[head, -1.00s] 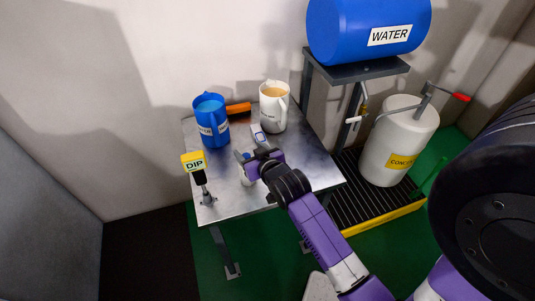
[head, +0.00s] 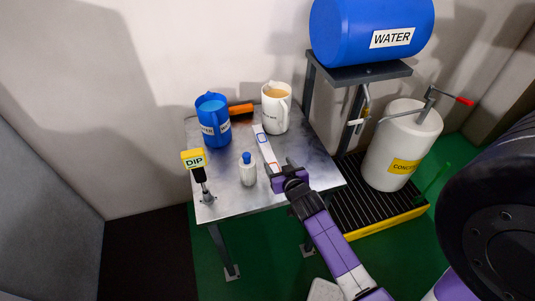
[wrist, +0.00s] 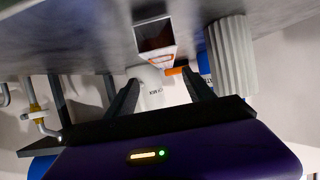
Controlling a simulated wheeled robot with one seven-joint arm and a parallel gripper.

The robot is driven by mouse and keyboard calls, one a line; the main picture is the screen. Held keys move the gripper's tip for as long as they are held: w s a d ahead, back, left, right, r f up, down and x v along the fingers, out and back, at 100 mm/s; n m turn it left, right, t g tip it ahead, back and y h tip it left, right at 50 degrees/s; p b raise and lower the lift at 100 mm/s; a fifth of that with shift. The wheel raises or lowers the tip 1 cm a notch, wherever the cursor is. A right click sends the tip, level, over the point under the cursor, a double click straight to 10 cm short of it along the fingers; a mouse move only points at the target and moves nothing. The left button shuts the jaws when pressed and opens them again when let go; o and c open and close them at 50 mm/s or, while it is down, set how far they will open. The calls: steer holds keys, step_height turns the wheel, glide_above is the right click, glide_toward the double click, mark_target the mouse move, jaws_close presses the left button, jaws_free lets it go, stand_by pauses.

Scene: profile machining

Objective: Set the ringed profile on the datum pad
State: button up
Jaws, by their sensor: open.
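A long pale strip (head: 265,145) lies on the metal bench, with a blue outline near its far end and a small red mark nearer me. It is the likeliest match for the task's marked piece or pad, but I cannot tell which. In the wrist view, its near end (wrist: 154,38) looks like a dark square face, ahead of my fingers. My gripper (head: 280,168) is at the near end of the strip, open and empty. Both fingers show apart in the wrist view (wrist: 162,95). I cannot make out a separate ringed profile or datum pad.
A white bottle with a blue cap (head: 248,171) stands left of my gripper. A blue jug (head: 213,124), a white jug (head: 276,113) and an orange item (head: 240,109) are at the back. A DIP instrument (head: 196,163) stands at the left edge. The front of the bench is bare.

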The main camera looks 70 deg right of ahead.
mark_target(270, 158)
steer(key=x, duration=0.7)
steer(key=shift+w+a+f+p, duration=0.3)
steer(key=shift+a+f, duration=0.05)
steer(key=shift+f, duration=0.05)
jaws_close()
